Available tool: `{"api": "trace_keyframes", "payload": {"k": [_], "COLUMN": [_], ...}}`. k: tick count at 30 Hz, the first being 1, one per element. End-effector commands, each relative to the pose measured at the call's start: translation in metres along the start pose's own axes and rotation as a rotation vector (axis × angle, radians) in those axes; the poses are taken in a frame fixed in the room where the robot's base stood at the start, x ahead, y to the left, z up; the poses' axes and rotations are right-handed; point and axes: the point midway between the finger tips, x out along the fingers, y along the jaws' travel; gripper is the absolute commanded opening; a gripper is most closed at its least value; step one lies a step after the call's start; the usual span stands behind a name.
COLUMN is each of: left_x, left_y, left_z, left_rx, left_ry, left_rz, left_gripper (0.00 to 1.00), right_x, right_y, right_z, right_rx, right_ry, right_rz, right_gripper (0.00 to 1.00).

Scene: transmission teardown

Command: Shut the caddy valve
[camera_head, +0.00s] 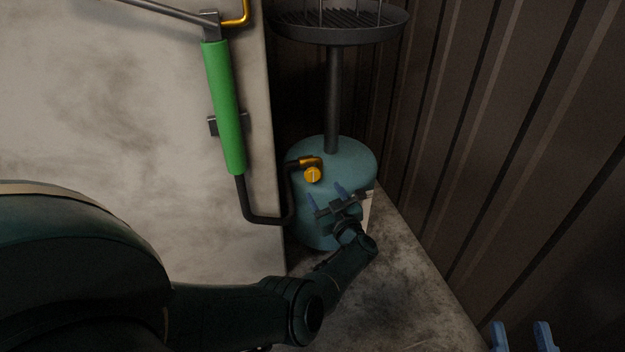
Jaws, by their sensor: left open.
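The caddy (353,158) is a rounded teal tank standing in the corner. A yellow valve (312,175) with a round knob sits on its upper left side, joined to a brass fitting and a dark hose. My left gripper (326,191) is in front of the tank, just below and right of the valve. Its two blue fingers are spread and point up toward the valve, with nothing seen between them. I cannot tell whether a finger touches the tank. My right gripper (521,335) shows only as two blue fingertips, apart and empty, at the bottom right edge.
A dark post (332,100) rises from the tank to a round drain pan (340,32). A green cylinder (224,108) and a bent dark hose (262,219) run along the pale wall to the left. A ribbed dark wall (490,130) closes the right side.

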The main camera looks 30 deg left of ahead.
Motion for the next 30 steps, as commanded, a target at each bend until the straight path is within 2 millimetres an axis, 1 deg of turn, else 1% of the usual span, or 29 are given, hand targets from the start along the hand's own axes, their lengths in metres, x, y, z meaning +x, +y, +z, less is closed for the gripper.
{"api": "trace_keyframes", "payload": {"k": [1,5,9,12,15,18,26,30], "left_x": [0.014,0.042,0.067,0.077,0.085,0.088,0.088,0.088], "left_y": [-0.002,-0.002,-0.002,-0.001,-0.001,-0.001,-0.001,-0.001], "left_z": [0.004,0.005,0.005,0.004,0.002,0.001,0.000,0.000], "left_rx": [-0.001,-0.001,0.000,0.000,0.000,0.001,0.001,0.001], "left_ry": [0.004,0.004,0.003,0.002,0.001,0.000,0.000,0.000], "left_rz": [-0.002,-0.001,-0.001,0.000,0.000,0.000,0.000,0.000], "left_gripper": [0.63,0.63,0.63,0.63,0.63,0.63,0.63,0.53], "right_x": [0.000,0.000,0.007,0.012,0.015,0.016,0.016,0.016], "right_y": [-0.002,-0.004,-0.001,0.004,0.006,0.008,0.008,0.008], "right_z": [0.006,0.007,-0.003,-0.015,-0.023,-0.028,-0.030,-0.030], "right_rx": [0.012,0.052,0.026,-0.023,-0.051,-0.066,-0.071,-0.071], "right_ry": [0.010,0.033,0.117,0.192,0.236,0.259,0.265,0.265], "right_rz": [-0.003,-0.014,-0.025,-0.028,-0.031,-0.032,-0.032,-0.032], "right_gripper": [0.36,0.36,0.36,0.36,0.36,0.36,0.36,0.36]}}
